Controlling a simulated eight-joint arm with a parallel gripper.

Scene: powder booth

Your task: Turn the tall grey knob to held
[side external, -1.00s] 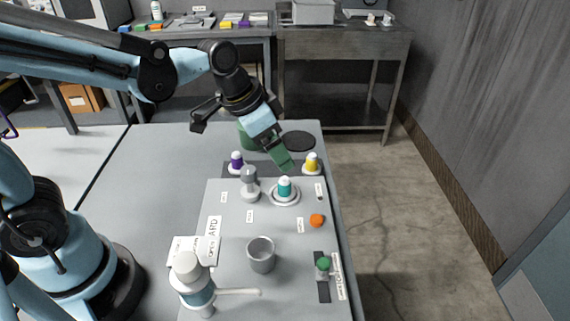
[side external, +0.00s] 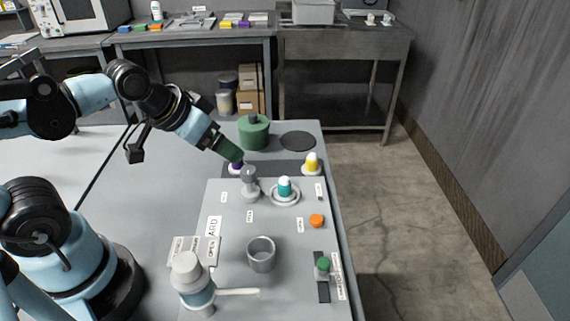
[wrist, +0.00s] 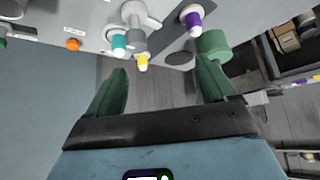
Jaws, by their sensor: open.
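The tall grey knob (side external: 249,182) stands upright on the grey panel (side external: 228,264), left of a teal-topped knob (side external: 284,188). In the wrist view the grey knob (wrist: 134,40) is near the top, beyond my fingertips and left of centre. Small labels lie on the panel in front of it, too small to read. My gripper (side external: 231,153) is above and just left behind the grey knob, beside the purple-capped knob. Its green fingers are apart and empty in the wrist view (wrist: 161,76). It does not hold the knob.
A purple-capped knob (side external: 236,164) and a yellow one (side external: 312,163) stand behind. A green canister (side external: 254,134) is farther back. An orange button (side external: 316,221), a grey cup (side external: 261,255), a green-topped slider (side external: 323,266) and a white-handled lever (side external: 192,282) are in front.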

